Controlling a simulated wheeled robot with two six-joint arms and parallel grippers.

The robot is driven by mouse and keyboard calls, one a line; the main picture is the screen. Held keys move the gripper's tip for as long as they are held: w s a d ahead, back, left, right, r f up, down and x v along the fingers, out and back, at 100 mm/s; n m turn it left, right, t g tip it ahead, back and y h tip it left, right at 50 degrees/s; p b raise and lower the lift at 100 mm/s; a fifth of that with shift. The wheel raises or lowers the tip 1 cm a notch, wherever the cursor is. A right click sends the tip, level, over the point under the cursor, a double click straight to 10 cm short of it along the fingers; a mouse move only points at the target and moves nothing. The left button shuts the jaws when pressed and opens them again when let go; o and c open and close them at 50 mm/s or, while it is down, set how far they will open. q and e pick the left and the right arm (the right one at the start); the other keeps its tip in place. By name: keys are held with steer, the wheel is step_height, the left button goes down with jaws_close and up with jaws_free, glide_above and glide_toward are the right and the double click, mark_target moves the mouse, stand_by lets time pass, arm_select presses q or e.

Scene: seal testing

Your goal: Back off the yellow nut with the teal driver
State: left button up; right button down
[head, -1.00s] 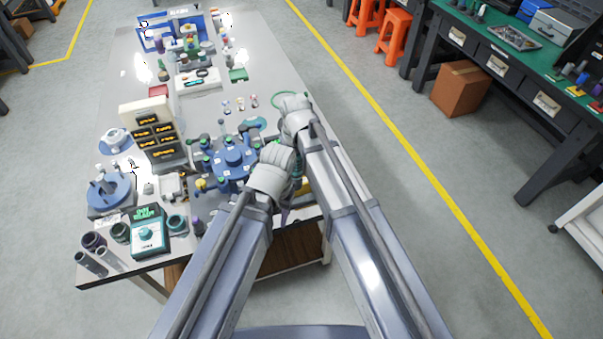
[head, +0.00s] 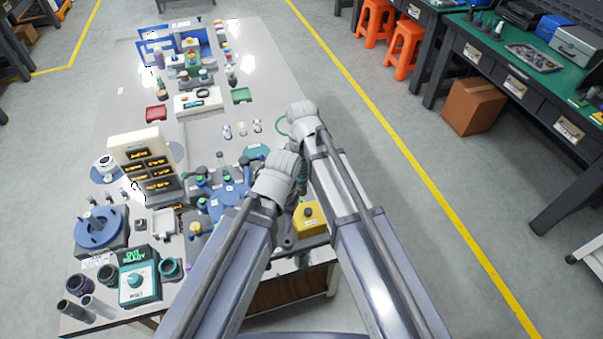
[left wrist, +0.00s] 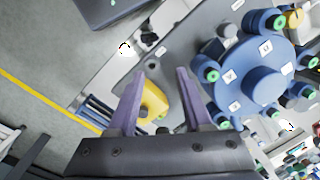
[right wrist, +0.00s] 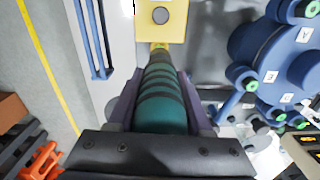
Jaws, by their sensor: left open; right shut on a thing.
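The yellow nut (head: 195,229) sits on the near left end of an arm of the blue hub fixture (head: 228,203). In the left wrist view the yellow nut (left wrist: 294,17) is at the top right. My right gripper (right wrist: 161,76) is shut on the ribbed teal driver (right wrist: 162,105). The driver's far end points toward a yellow block (right wrist: 160,22); I cannot tell whether they touch. My left gripper (left wrist: 160,74) is open and empty, beside the blue hub and apart from the nut. In the head view my arms largely hide both grippers.
The yellow block (head: 311,219) stands near the table's near right edge. A teal tester box (head: 137,278), dark cylinders and a blue round fixture (head: 98,228) stand at left. The table's right middle is mostly clear.

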mark_target(301, 187)
steer(key=shift+w+r, duration=0.1)
steer(key=shift+f+b, duration=2.5)
steer(key=shift+b, duration=0.05)
steer(key=shift+f+b, duration=1)
steer(key=shift+b, duration=0.05)
stand_by(0.8)
steer(key=shift+r+p, duration=0.4)
steer(key=shift+p, duration=0.05)
stand_by(3.0)
